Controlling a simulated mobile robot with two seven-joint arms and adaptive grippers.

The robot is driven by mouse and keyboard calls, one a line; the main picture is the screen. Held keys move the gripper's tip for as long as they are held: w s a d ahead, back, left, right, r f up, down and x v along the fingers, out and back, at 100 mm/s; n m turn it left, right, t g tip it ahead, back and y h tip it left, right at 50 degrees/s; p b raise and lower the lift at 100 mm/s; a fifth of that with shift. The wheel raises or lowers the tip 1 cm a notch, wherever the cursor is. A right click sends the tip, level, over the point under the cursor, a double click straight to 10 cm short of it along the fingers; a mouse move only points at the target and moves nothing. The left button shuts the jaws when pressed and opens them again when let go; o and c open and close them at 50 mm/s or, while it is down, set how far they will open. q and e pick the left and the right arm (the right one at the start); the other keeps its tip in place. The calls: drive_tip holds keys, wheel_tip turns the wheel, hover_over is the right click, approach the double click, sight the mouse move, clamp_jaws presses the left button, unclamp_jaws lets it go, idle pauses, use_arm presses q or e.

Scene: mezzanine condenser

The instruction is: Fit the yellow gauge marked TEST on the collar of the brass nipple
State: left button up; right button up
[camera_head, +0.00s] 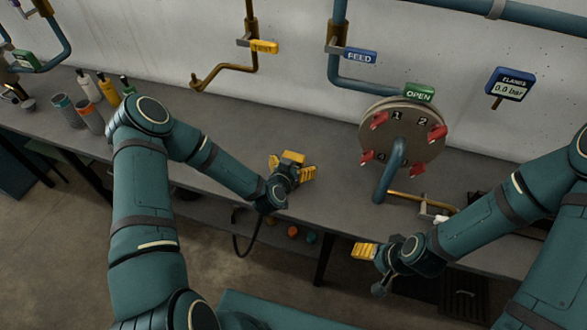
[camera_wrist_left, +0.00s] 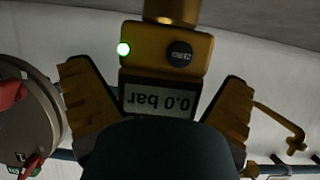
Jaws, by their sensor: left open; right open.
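The yellow gauge (camera_head: 292,156) is at my left gripper above the grey bench. In the left wrist view the gauge (camera_wrist_left: 164,70) shows an upside-down display reading 0.0 bar, a green light and a dark round button. My left gripper (camera_head: 290,167) is open, with its yellow fingers on either side of the gauge and gaps showing. My right gripper (camera_head: 366,251) is open and empty at the bench's front edge.
A round flange disc (camera_head: 400,138) with red clamps and a bent blue pipe stands behind, right of the gauge. Bottles and cups (camera_head: 88,113) stand at the left. The bench between is mostly clear.

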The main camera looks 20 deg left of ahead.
use_arm(q)
drive_tip(key=c, duration=1.2)
drive_tip(key=shift+r, duration=0.1)
drive_tip(key=shift+c, duration=0.2)
